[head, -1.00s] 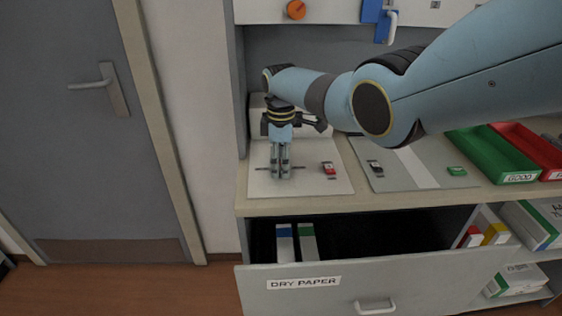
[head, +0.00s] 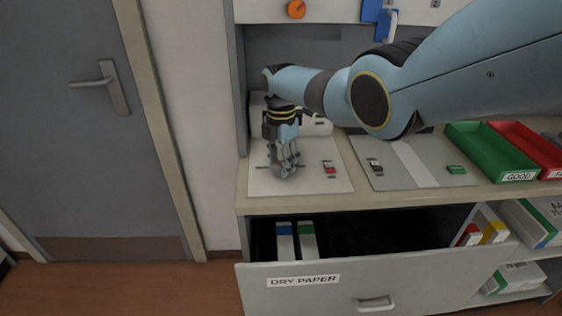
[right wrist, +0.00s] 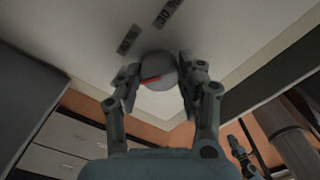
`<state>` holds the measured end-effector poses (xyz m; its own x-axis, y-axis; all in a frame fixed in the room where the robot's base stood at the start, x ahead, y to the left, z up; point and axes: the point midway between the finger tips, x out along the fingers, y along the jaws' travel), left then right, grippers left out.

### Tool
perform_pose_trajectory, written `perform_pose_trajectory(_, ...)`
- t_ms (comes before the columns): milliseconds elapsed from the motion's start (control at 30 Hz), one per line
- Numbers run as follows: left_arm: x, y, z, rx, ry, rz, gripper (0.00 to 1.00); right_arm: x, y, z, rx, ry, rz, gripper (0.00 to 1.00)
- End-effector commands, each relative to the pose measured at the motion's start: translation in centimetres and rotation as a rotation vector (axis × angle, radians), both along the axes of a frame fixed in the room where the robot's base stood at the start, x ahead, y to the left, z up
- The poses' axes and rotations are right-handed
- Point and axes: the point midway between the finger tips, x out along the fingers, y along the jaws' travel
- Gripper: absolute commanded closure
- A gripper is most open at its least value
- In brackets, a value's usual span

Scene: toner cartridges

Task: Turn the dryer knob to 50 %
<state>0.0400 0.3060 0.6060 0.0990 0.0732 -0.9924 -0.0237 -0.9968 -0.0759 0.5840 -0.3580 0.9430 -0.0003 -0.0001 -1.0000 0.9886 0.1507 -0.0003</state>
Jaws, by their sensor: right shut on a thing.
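My right gripper (head: 285,172) points down at the white panel (head: 318,182) at the left end of the counter. In the right wrist view the fingers (right wrist: 158,82) are shut on a round grey knob (right wrist: 155,66), one finger on each side. A red mark shows on the knob's face. Two small dark labels stand on the white surface beside it: one (right wrist: 128,40) close to the left finger, the other (right wrist: 168,13) further up; their print is hard to read. In the head view the gripper hides the knob.
A small red item (head: 329,168) sits on the panel right of the gripper. A grey board (head: 415,172), a green tray (head: 490,150) and a red tray (head: 525,140) lie further right. Below, the DRY PAPER drawer (head: 340,284) stands open. An orange knob (head: 296,9) is on the upper cabinet.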

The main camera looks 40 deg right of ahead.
Motion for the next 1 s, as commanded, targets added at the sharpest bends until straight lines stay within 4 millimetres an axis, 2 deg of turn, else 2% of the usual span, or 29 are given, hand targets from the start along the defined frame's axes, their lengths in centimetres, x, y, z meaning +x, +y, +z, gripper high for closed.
perform_pose_trajectory(300, 0.01, 0.01, 0.03, 0.0, 0.0, 0.0, 1.0, 0.07, 0.01, 0.08, 0.0, -0.002, 0.089, 0.93)
perform_pose_trajectory(767, 0.0, 0.02, 0.03, 0.0, 0.0, 0.0, 1.0, 0.07, 0.0, 0.08, 0.0, -0.002, 0.1, 0.93)
perform_pose_trajectory(800, 0.01, 0.02, 0.03, 0.0, 0.0, 0.0, 1.0, 0.07, 0.0, 0.08, 0.0, -0.002, 0.1, 0.57)
perform_pose_trajectory(933, 0.01, 0.02, 0.03, 0.0, 0.0, 0.0, 1.0, 0.06, 0.0, 0.07, 0.0, -0.001, 0.1, 0.4)
perform_pose_trajectory(1000, 0.01, 0.02, 0.03, 0.0, 0.0, 0.0, 1.0, 0.04, 0.0, 0.05, 0.0, -0.001, 0.1, 0.38)
